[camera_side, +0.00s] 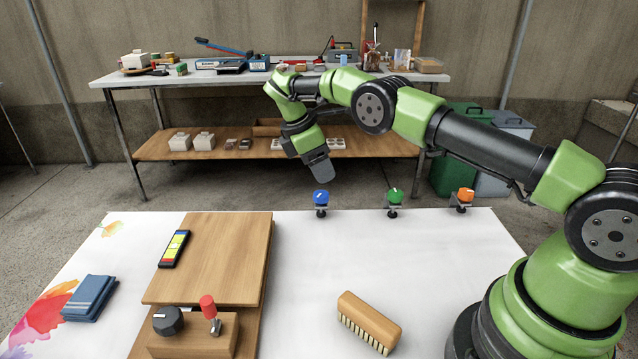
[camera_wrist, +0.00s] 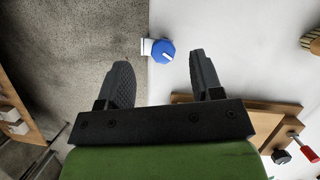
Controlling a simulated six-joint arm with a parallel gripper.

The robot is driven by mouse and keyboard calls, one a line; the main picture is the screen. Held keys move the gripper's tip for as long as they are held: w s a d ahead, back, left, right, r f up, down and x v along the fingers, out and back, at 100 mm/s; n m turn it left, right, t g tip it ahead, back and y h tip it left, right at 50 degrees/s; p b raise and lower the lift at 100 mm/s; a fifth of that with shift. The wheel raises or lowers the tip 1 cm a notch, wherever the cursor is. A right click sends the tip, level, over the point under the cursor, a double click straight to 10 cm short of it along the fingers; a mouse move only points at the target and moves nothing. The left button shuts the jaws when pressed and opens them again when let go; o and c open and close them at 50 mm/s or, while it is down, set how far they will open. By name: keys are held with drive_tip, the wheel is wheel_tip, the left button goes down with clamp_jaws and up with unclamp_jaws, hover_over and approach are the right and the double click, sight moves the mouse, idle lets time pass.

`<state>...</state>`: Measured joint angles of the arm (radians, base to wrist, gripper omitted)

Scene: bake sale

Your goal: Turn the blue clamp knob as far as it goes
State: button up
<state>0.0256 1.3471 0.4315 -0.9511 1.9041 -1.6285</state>
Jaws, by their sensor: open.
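The blue clamp knob (camera_side: 321,198) sits on a small clamp at the far edge of the white table (camera_side: 400,255). It has a white pointer mark on top. In the wrist view the blue knob (camera_wrist: 163,51) lies ahead of the fingertips, between their lines, with its white mark slanting. My gripper (camera_side: 323,176) is tilted downward just above the blue knob in the side view. In the wrist view my gripper (camera_wrist: 160,68) has its two dark fingers spread wide with nothing between them. No contact with the knob shows.
A green knob (camera_side: 394,196) and an orange knob (camera_side: 465,195) stand on clamps along the same edge. A wooden board (camera_side: 225,245), a box with a dark dial and red lever (camera_side: 205,340), blue cloths (camera_side: 90,298) and a brush (camera_side: 368,322) lie on the table.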

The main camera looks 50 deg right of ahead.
sight(322, 193)
wheel_tip(322, 193, up, 4)
drive_tip(key=shift+f, duration=0.2)
drive_tip(key=s+d+t+y, duration=0.2)
drive_tip(key=d+t+y, duration=0.2)
drive_tip(key=y, duration=0.4)
drive_tip(key=x, duration=1)
drive_tip(key=shift+d+f, duration=0.25)
drive_tip(key=shift+f, duration=0.15)
